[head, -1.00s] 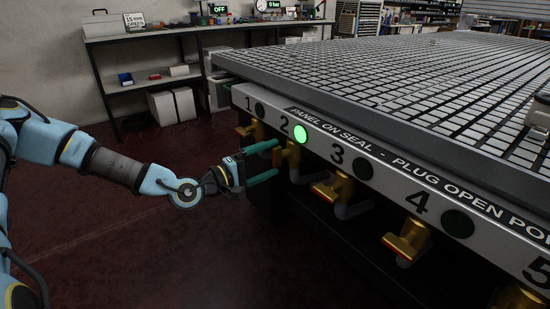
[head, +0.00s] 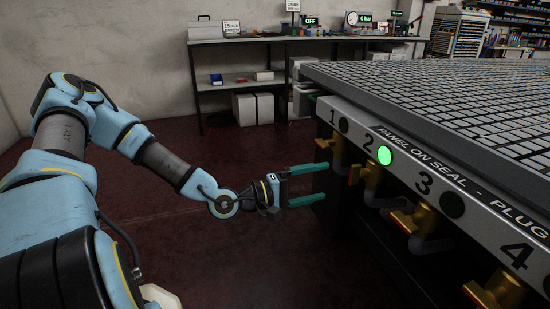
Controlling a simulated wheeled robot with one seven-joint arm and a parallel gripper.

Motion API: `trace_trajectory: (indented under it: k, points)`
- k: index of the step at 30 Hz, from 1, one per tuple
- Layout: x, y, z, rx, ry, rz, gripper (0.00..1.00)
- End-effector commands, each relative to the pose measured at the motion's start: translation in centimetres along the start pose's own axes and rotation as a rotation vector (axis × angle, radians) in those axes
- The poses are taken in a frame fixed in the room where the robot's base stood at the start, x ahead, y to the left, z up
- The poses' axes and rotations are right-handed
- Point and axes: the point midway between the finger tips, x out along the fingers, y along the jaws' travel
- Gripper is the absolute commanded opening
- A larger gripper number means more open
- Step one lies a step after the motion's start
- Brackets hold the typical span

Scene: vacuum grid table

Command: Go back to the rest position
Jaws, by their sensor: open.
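My gripper (head: 322,182) is open and empty, its two green fingers pointing right toward the table's valve side. It is in the air, apart from the valves. The nearest valves are the brass one under number 1 (head: 340,155) and the brass one under number 2 (head: 372,183). My arm reaches from the left of the picture, bent at the elbow.
The grid table (head: 470,105) fills the right side. Its front rail (head: 408,157) has a lit green lamp (head: 385,155) at number 2; the lamp at 3 (head: 452,205) is dark. A shelf bench (head: 240,82) stands at the back wall. The dark red floor (head: 240,270) is clear.

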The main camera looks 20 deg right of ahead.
Motion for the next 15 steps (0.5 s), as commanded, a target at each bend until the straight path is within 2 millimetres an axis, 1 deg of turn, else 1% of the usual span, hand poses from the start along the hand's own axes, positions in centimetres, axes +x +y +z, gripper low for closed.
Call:
trace_trajectory:
  k: [3, 5, 8, 11, 12, 14, 15]
  points:
    - [0.0, -0.1, 0.0, 0.003, -0.001, -0.006, 1.00]
    - [-0.2, -0.5, 0.0, 0.014, -0.004, -0.032, 1.00]
    - [-1.1, -2.5, -0.1, 0.060, -0.013, -0.147, 1.00]
    - [-3.5, -5.7, -0.8, 0.139, -0.027, -0.349, 1.00]
    - [-5.0, -7.0, -1.3, 0.175, -0.033, -0.443, 1.00]
    - [-7.6, -8.6, -2.1, 0.225, -0.041, -0.587, 1.00]
    - [-9.5, -9.4, -2.7, 0.256, -0.045, -0.680, 1.00]
